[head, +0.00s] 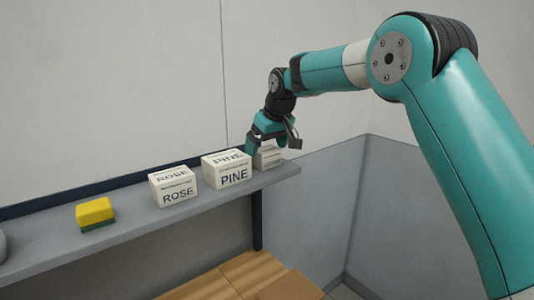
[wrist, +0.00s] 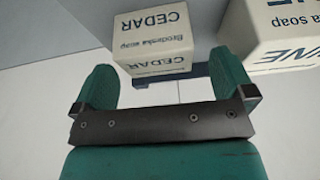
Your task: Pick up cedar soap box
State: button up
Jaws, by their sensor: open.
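The cedar soap box (wrist: 153,40) is a white box with dark CEDAR lettering, seen upside down at the top of the wrist view. In the head view a small white box (head: 268,158) stands at the right end of the shelf, partly hidden behind my gripper; its lettering is not readable there. My gripper (head: 265,142) is at that box, just above or beside it. In the wrist view my gripper (wrist: 165,80) is open, and the cedar box shows beyond and between its two green fingers. I cannot tell whether they touch it.
The pine soap box (head: 227,170) stands close to the left of the small box; it also shows in the wrist view (wrist: 275,22). The rose soap box (head: 173,187) and a yellow-green sponge (head: 95,214) stand further left on the grey shelf (head: 130,225). Cardboard boxes (head: 250,275) are below.

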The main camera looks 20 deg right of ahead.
aim_at(266, 149)
jog(key=shift+p+x, duration=1.05)
jog(key=shift+x, duration=0.85)
jog(key=shift+d, duration=0.2)
jog(key=c, duration=0.9)
jog(key=shift+c, duration=0.7)
jog(key=shift+r, duration=0.1)
